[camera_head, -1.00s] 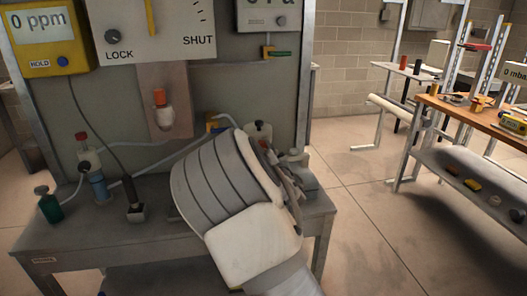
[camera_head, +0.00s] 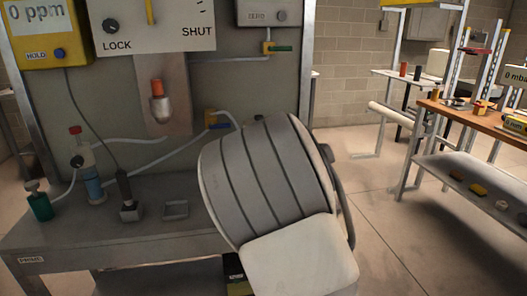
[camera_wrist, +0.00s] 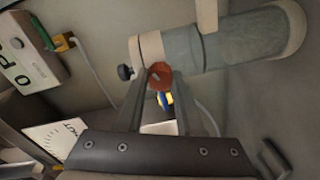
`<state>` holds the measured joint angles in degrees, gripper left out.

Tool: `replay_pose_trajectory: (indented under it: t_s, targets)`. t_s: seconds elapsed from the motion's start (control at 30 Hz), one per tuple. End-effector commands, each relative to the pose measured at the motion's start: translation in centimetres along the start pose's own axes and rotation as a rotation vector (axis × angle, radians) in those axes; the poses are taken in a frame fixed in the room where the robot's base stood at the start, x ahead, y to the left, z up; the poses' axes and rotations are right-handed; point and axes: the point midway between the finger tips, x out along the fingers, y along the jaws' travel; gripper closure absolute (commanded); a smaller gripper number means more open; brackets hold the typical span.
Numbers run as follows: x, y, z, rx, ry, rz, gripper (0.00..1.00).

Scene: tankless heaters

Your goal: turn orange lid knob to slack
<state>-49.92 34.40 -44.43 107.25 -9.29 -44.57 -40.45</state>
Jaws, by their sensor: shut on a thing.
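The orange-red round knob (camera_wrist: 160,75) shows in the wrist view, between the tips of my gripper's two fingers. My gripper (camera_wrist: 157,84) is shut on it. A grey cylinder with pale bands (camera_wrist: 222,42) lies just beyond the knob, and a small black knob (camera_wrist: 125,72) sits to its left. In the head view my own grey arm covers the gripper and the held knob. No marking for slack can be read on the knob.
In the head view, a grey bench (camera_head: 60,228) carries a green bottle (camera_head: 39,204), a blue-bodied cylinder (camera_head: 92,184) and a small square frame (camera_head: 175,209). Open floor lies to the right, before a wooden-topped table (camera_head: 470,117).

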Motion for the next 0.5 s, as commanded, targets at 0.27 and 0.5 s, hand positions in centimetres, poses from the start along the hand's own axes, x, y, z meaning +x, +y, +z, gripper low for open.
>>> replay_pose_trajectory:
  t_s: [0.27, 0.5]
  targets:
    - [0.03, -0.27, -0.02, -0.263, -0.008, 0.0, 1.0]
    - [0.02, -0.29, -0.03, -0.487, -0.016, -0.002, 1.0]
